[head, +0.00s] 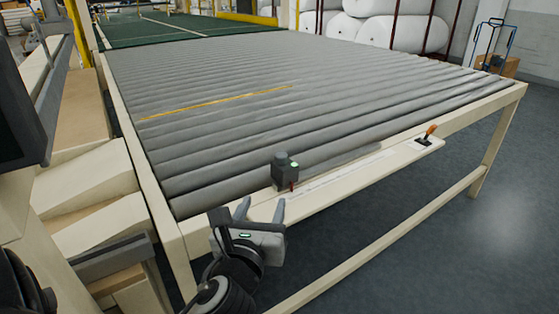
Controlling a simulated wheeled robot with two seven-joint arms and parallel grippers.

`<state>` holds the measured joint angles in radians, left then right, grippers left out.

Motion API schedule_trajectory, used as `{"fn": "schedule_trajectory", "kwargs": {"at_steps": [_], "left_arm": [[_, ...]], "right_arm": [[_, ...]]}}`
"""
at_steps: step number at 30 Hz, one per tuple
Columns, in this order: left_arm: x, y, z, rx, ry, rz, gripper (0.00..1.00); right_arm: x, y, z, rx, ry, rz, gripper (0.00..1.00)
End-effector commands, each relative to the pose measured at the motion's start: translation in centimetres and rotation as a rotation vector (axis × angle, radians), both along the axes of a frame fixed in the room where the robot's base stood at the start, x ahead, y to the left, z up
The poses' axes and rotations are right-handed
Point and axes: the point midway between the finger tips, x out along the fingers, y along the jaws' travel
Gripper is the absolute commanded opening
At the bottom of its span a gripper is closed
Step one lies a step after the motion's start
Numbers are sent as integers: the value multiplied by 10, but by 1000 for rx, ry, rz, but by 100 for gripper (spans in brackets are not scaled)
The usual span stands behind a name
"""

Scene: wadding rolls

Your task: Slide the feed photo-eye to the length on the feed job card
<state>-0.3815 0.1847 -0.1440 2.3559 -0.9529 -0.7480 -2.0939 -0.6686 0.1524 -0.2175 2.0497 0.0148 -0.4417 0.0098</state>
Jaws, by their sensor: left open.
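I cannot make out the scale's figures, and I see no job card that I can read. My right gripper is not in view.
The grey roller table (240,100) fills the middle, with a yellow line across it. A small orange-handled lever (429,132) stands at the rail's right end. White wadding rolls (390,30) and a blue hand truck (493,45) are behind. The floor at right is clear.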

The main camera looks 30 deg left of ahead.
Motion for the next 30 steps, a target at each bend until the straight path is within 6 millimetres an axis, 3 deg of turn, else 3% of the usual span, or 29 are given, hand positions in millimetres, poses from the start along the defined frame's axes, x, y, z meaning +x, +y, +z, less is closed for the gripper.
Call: {"fn": "schedule_trajectory", "kwargs": {"at_steps": [8,21,30], "left_arm": [[23,9,10,101,3,0,50],[109,45,9,95,4,0,50],[144,59,7,92,6,-2,50]], "right_arm": [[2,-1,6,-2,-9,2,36],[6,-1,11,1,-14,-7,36],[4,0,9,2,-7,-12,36]]}}
